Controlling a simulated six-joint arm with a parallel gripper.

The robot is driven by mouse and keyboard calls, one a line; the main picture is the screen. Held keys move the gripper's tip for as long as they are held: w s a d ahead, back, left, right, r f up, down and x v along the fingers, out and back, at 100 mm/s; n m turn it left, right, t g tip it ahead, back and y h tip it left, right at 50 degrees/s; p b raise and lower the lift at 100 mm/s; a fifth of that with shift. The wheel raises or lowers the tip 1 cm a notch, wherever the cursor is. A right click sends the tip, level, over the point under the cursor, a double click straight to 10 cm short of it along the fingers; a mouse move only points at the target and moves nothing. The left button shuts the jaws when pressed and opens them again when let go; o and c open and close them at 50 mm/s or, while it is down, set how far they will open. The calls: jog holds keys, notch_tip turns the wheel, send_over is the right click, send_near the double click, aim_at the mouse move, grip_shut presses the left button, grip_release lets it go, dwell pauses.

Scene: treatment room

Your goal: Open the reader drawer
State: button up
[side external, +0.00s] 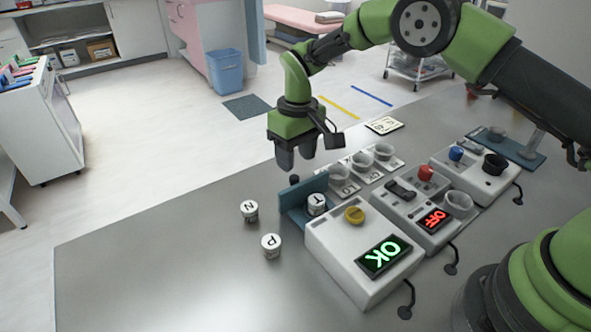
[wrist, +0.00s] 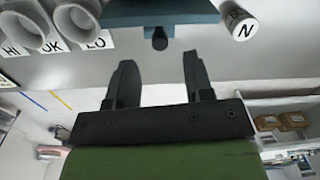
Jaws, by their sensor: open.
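The reader is a white box (side external: 335,240) with a yellow knob and a green OK display. Its blue drawer (side external: 289,212) stands out from the box's left side, with a white canister marked with a letter (side external: 316,204) in it. A dark round handle (side external: 294,180) is on the drawer front; it also shows in the wrist view (wrist: 159,41). My gripper (side external: 296,160) is open and empty, pointing down just above the handle in the side view. In the wrist view, the handle lies ahead of the gap between my fingertips (wrist: 158,58), seemingly apart from them.
Two loose canisters, N (side external: 249,210) and P (side external: 271,245), stand on the grey table left of the drawer. Grey cups in a labelled rack (side external: 362,162) stand behind it. A device with a red OFF display (side external: 433,219) is to the right. The table's front left is clear.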

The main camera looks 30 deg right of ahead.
jog(key=shift+d+r, duration=0.1)
jog(key=shift+r, duration=2.25)
jog(key=s+d+r+m+t+y, duration=0.1)
jog(key=s+d+r+t, duration=0.1)
jog(key=s+r, duration=0.5)
jog(key=s+d+r+m+t, duration=0.1)
jog(key=s+d+r+m, duration=0.1)
jog(key=r, duration=0.8)
jog(key=s+d+r+m+t, duration=0.1)
jog(key=s+t, duration=0.3)
jog(key=s, duration=1.4)
jog(key=shift+s+d+r+m+y, duration=0.15)
jog(key=shift+d+r+m+y, duration=0.15)
jog(key=shift+d+m, duration=0.5)
